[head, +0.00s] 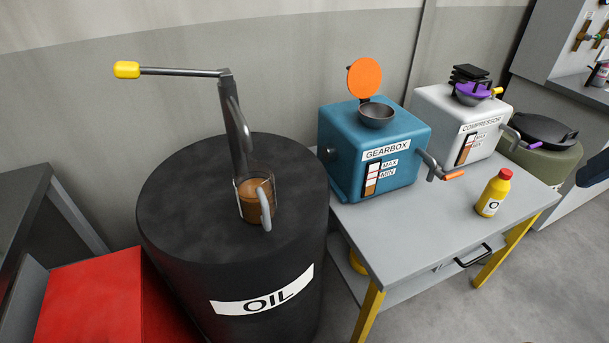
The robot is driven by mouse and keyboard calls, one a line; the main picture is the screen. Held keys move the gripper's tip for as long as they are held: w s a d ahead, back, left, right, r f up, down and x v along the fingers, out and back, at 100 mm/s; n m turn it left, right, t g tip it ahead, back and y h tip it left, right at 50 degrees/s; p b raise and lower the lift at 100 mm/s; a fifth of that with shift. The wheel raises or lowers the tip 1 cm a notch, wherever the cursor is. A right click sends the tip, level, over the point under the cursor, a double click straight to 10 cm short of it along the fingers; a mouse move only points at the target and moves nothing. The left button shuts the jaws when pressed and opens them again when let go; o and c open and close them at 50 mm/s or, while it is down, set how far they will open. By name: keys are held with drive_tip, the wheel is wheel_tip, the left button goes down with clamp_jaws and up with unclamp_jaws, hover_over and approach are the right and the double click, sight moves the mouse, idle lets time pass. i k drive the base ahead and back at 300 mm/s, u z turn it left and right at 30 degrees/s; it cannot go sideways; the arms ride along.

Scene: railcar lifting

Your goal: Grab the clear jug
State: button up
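The clear jug (254,199) stands on top of the black oil drum (175,215), in front of the hand pump. It is see-through and holds brown liquid in its lower part. Its pale handle (265,206) faces the front right. The pump (236,125) rises just behind the jug, with its spout close above the rim; whether they touch is hard to tell. My gripper is not in view.
The pump's crank with a yellow knob (127,70) reaches left above the drum. Right of the drum, a grey table (425,225) bears a blue gearbox (370,150), a white compressor (455,120) and a yellow bottle (493,195). A red box (95,300) stands at lower left.

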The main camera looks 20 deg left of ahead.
sight(253, 179)
drive_tip(key=z, duration=0.75)
drive_tip(key=k, duration=2.55)
drive_tip(key=u, duration=1.15)
drive_tip(key=i, duration=1.05)
drive_tip(key=z, duration=0.05)
